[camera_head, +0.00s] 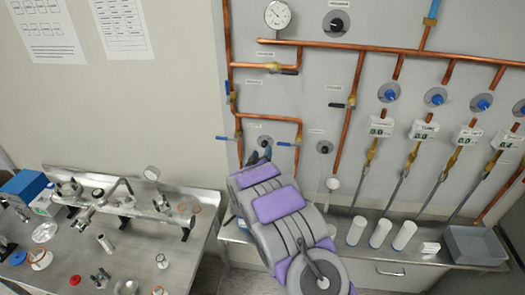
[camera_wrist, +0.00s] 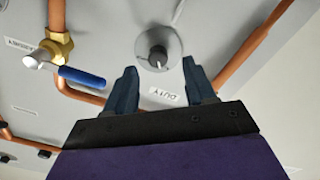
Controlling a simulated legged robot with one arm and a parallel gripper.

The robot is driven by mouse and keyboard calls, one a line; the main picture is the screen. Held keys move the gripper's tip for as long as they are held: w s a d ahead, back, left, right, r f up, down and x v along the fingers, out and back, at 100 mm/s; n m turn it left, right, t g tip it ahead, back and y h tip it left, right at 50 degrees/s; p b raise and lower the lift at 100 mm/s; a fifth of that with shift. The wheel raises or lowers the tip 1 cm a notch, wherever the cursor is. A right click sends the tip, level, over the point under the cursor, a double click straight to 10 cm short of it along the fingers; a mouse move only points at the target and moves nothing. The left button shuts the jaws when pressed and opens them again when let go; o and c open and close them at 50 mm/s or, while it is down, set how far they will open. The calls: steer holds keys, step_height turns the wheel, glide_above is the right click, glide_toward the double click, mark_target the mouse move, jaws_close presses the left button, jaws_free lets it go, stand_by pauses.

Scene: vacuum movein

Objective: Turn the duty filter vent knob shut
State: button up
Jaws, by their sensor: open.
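The duty filter vent knob (camera_wrist: 157,56) is a small black knob on a round grey plate on the wall panel, with a label reading DUTY beside it. In the wrist view, my gripper (camera_wrist: 159,66) is open, with one dark finger on each side of the knob's plate. The knob shows between the fingertips, and nothing is held. Whether the fingertips touch the panel cannot be told. In the head view, my gripper (camera_head: 262,155) is at the panel just below the knob's plate (camera_head: 264,140), mostly hidden by my purple and grey arm.
A brass valve with a blue handle (camera_wrist: 80,76) and copper pipes lie close around the knob. A second black knob (camera_head: 324,147) is on the panel to the right. White cylinders (camera_head: 380,232) and a grey bin (camera_head: 473,244) stand on the shelf below.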

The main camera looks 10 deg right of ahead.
steer(key=b+v, duration=0.1)
steer(key=v, duration=1.2)
steer(key=shift+s+a, duration=0.25)
steer(key=shift+s, duration=0.05)
